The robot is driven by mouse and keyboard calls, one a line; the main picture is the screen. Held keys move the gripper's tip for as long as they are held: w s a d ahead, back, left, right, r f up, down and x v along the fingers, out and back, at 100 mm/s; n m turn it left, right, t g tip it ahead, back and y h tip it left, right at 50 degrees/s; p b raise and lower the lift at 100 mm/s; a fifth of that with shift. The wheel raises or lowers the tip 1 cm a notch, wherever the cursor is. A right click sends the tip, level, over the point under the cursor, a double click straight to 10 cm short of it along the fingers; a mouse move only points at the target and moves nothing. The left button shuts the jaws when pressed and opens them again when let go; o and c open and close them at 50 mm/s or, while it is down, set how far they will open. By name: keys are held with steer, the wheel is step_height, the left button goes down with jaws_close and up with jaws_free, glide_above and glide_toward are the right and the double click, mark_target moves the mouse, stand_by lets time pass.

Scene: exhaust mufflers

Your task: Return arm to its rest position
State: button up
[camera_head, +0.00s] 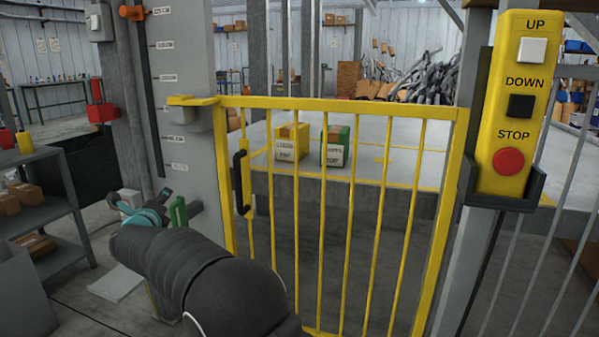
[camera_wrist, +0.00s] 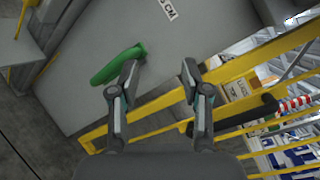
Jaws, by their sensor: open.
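My dark arm (camera_head: 195,265) reaches forward from the bottom of the head view, left of the yellow gate (camera_head: 351,180). My gripper (camera_wrist: 160,71) is open, with nothing between its fingers. In the wrist view, a green handle (camera_wrist: 115,67) on a grey post (camera_wrist: 85,40) lies beside the left fingertip and partly behind it. I cannot tell whether they touch. The green handle (camera_head: 179,213) also shows in the head view, just right of the gripper's teal parts. The gate looks shut, with a black pull handle (camera_head: 241,182) on its left side.
A yellow control box (camera_head: 513,105) with UP, DOWN and STOP buttons hangs at right. A yellow box (camera_head: 290,142) and a green box (camera_head: 335,146) stand on a platform behind the gate. A shelf (camera_head: 45,208) with cartons stands left. Floor shows between shelf and arm.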

steer(key=s+d+f+n+g+y, duration=0.3)
steer(key=s+n+g, duration=0.15)
steer(key=n, duration=0.45)
steer(key=s+d+f+n+g+y, duration=0.2)
steer(key=s+n+g, duration=0.2)
steer(key=s+n, duration=0.3)
steer(key=s+d+n+g+h, duration=0.1)
steer(key=s+d+n+h, duration=0.1)
steer(key=s+d, duration=0.8)
steer(key=s+d+n+g+h, duration=0.1)
steer(key=s+d+n+h, duration=0.2)
steer(key=s+d, duration=0.8)
steer(key=s+d+f+n+g+h, duration=0.1)
steer(key=s+d, duration=0.9)
steer(key=d, duration=1.7)
steer(key=shift+s+d+n+h+p, duration=0.25)
steer(key=shift+s+n+h+p, duration=0.15)
steer(key=shift+n+h, duration=0.4)
